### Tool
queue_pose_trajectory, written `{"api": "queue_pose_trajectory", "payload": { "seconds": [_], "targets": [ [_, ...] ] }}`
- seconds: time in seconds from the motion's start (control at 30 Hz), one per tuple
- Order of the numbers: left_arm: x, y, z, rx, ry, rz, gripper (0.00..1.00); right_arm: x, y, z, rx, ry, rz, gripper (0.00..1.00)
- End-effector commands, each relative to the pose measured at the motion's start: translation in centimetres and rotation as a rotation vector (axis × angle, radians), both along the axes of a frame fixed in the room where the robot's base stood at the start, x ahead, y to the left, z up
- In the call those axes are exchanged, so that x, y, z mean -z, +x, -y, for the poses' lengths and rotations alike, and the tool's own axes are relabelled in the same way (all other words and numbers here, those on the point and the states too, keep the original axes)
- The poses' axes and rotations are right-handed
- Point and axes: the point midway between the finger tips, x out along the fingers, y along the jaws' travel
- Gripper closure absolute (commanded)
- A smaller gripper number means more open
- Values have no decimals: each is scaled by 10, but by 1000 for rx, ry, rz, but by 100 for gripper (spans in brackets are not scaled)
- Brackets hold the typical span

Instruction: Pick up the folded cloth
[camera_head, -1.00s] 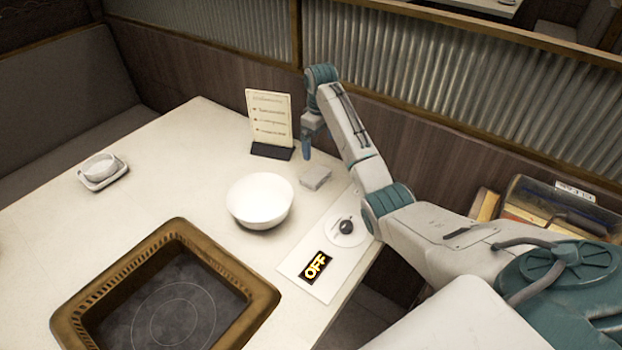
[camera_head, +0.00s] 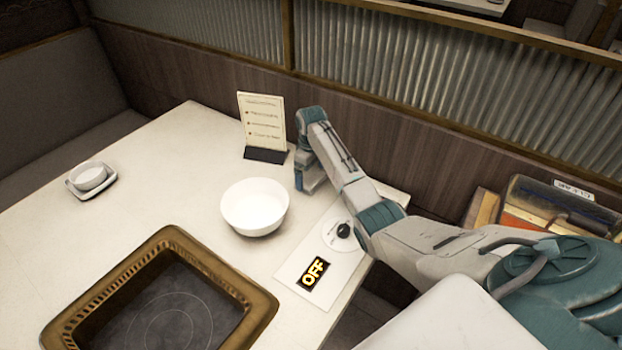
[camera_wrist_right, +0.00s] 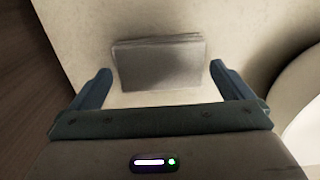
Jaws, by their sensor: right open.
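The folded cloth (camera_wrist_right: 160,64) is a small grey-beige stack of layers lying on the table. In the right wrist view it lies between and a little beyond the fingertips of my right gripper (camera_wrist_right: 160,76), which is open with a finger on either side. I cannot tell from this view how high the fingers are above the table. In the head view my right gripper (camera_head: 301,182) is down close to the table, right of the white bowl, and the cloth is hidden behind it. My left gripper is not in view.
A white bowl (camera_head: 255,206) stands close left of my right gripper. A menu stand (camera_head: 262,125) is behind it, and a control panel with a knob and OFF sign (camera_head: 313,270) is in front. A framed cooktop (camera_head: 170,315) and a small dish (camera_head: 91,178) are further left.

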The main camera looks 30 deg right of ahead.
Motion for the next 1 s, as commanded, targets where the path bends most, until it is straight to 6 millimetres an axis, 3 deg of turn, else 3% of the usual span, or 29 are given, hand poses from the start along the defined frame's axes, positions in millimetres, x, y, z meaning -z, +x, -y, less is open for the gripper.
{"api": "queue_pose_trajectory", "payload": {
  "seconds": [0.1,0.33,0.5,1.0],
  "targets": [
    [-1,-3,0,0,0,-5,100,10,0,0,0,0,-1,0],
    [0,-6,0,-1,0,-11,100,12,0,0,-1,-1,1,0],
    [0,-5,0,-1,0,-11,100,12,0,0,-1,-1,1,31],
    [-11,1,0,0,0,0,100,3,0,0,1,0,1,32]
  ]
}}
